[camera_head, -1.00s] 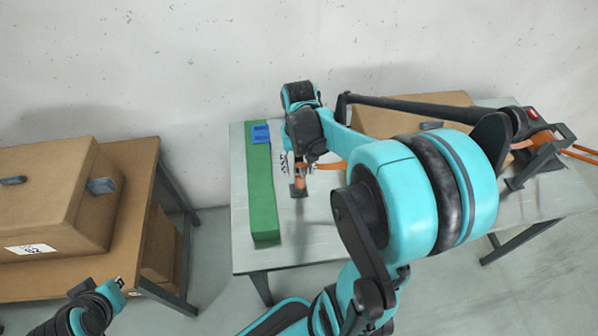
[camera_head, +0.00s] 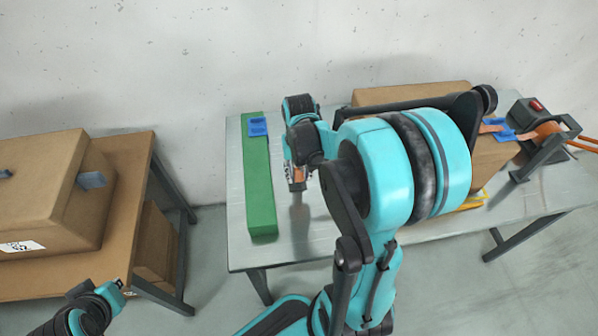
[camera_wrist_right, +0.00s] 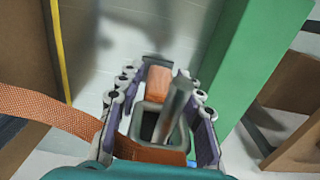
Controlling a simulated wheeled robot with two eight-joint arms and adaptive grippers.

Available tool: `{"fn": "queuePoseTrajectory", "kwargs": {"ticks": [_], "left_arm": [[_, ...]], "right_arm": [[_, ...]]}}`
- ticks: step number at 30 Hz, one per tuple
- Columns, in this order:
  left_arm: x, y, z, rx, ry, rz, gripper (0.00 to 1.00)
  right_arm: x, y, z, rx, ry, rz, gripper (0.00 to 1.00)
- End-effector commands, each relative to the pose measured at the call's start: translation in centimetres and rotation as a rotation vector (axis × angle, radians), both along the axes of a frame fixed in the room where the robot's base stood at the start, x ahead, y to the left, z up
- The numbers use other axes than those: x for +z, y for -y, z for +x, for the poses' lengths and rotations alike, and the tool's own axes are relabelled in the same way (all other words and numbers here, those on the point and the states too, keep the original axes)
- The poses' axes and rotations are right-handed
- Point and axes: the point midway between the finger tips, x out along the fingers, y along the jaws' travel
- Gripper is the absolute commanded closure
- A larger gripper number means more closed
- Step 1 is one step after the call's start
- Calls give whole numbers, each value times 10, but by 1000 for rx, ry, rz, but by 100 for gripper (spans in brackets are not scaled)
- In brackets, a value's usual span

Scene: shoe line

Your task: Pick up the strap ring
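The strap ring (camera_wrist_right: 145,124), a grey metal frame with a metal pin and an orange strap (camera_wrist_right: 50,108), sits between the fingers of my right gripper (camera_wrist_right: 160,112) in the right wrist view. Both fingers appear to touch its sides. In the head view my right gripper (camera_head: 297,183) is over the table beside the green bar, with an orange piece at its tips. My arm hides most of the strap there. My left gripper (camera_head: 118,284) is low at the left, small, and its fingers are not clear.
The long green bar (camera_head: 259,195) with a blue buckle (camera_head: 258,126) lies left of my right gripper on the grey table (camera_head: 240,250). A cardboard box (camera_head: 490,160) stands behind my arm, near a dark tensioner (camera_head: 545,135). Another box (camera_head: 45,190) stands on the left table.

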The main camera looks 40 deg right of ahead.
Motion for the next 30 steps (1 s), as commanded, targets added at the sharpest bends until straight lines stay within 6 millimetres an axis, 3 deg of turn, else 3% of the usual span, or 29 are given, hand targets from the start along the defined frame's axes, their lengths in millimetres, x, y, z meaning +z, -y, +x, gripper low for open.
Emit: {"fn": "queuePoseTrajectory", "kwargs": {"ticks": [1,3,14,20,26,30], "left_arm": [[0,0,0,0,0,0,100],[0,0,0,0,0,0,100],[1,0,0,0,0,0,100],[12,0,0,0,0,0,100],[20,0,0,0,0,0,100],[29,0,0,0,0,0,100]], "right_arm": [[0,0,0,0,0,0,84],[0,0,0,0,0,0,99],[1,0,0,0,0,0,99],[17,0,0,0,0,0,99],[18,-17,-31,1,0,0,99],[18,-34,-61,2,0,0,99]]}}
